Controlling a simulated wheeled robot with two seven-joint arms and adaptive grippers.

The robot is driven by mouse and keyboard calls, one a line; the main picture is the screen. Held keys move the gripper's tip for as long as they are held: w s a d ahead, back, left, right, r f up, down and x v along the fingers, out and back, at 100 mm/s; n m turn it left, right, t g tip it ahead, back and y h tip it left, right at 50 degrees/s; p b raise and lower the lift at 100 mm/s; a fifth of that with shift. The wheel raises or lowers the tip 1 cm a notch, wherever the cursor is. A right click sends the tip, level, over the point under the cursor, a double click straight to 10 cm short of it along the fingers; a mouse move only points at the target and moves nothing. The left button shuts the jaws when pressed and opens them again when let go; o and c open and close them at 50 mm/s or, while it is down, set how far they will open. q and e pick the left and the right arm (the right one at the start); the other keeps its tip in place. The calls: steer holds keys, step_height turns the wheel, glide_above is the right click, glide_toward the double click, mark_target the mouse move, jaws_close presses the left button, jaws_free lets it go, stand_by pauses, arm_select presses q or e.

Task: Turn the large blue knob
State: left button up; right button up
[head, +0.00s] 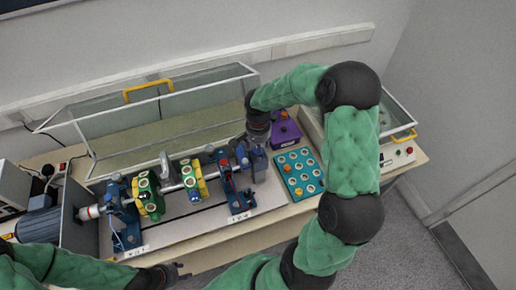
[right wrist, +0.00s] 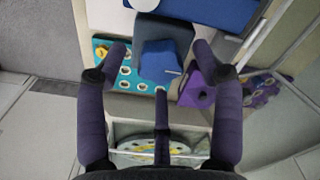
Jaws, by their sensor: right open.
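The large blue knob (right wrist: 160,60) shows in the right wrist view as a faceted blue piece with a pale line, in front of a grey block (right wrist: 178,31). In the head view, a blue-grey part (head: 259,163) stands at the right end of the shaft rig, below my right gripper (head: 257,140). My right gripper (right wrist: 162,60) is open, with its fingers spread on either side of the knob; I cannot tell whether any finger touches it. My left gripper (head: 177,268) is low at the front edge of the bench, apart from the rig; its fingers are too small to read.
A teal panel (head: 297,175) with round sockets and a purple box (head: 285,131) with a red knob stand close by on the right. A glass cover (head: 160,119) with a yellow handle stands behind the rig. Green-and-yellow clamps (head: 150,195) sit along the shaft.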

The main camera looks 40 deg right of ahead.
steer(key=shift+f, duration=0.3)
steer(key=c, duration=1.1)
steer(key=shift+c, duration=0.2)
